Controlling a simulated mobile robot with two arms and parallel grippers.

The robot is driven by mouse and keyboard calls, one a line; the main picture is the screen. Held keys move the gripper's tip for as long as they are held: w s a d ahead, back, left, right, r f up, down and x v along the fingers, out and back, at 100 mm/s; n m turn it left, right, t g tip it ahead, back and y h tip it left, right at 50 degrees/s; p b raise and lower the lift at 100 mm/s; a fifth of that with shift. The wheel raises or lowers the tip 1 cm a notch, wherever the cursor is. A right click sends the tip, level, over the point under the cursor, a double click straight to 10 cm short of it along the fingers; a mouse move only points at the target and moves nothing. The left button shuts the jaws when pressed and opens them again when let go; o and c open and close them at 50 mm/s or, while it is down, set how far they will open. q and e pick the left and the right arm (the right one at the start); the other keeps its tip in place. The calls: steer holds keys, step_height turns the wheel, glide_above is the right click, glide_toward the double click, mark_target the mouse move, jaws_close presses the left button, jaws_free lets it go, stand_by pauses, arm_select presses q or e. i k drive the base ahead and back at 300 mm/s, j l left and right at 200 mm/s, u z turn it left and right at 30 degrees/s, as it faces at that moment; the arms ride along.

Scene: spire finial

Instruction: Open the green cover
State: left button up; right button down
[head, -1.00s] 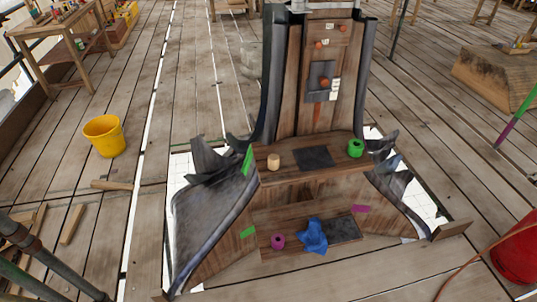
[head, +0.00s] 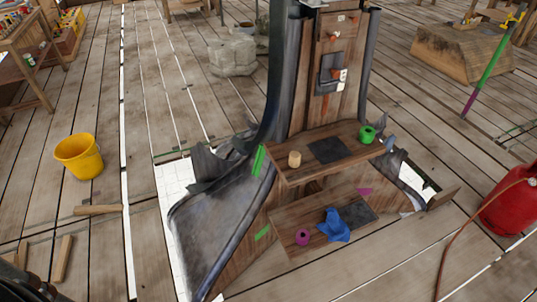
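I cannot tell which thing is the green cover. A green round piece with a dark hole (head: 367,134) sits on the upper wooden shelf (head: 290,177) of the spire structure, at its right end. One green strip (head: 259,160) is on the structure's left side by the upper shelf. Another green strip (head: 262,233) is lower, by the lower shelf (head: 287,217). Neither of my grippers is in view; a dark part at the bottom left corner is too cut off to tell.
A tan cylinder (head: 294,159) and dark pad (head: 326,150) are on the upper shelf. A purple ring (head: 302,237) and blue cloth (head: 333,227) are on the lower one. A yellow bucket (head: 78,157) stands left; a red tank (head: 510,207) and its hose are right.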

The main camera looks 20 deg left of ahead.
mark_target(263, 163)
steer(key=k+j, duration=0.1)
steer(key=j, duration=0.4)
steer(key=k+j+z, duration=0.1)
steer(key=j, duration=0.4)
steer(key=k+j, duration=0.1)
steer(key=j, duration=0.35)
steer(key=k+j+z, duration=0.1)
steer(key=j, duration=0.4)
steer(key=i+l, duration=0.9)
steer(key=i+j+u, duration=0.05)
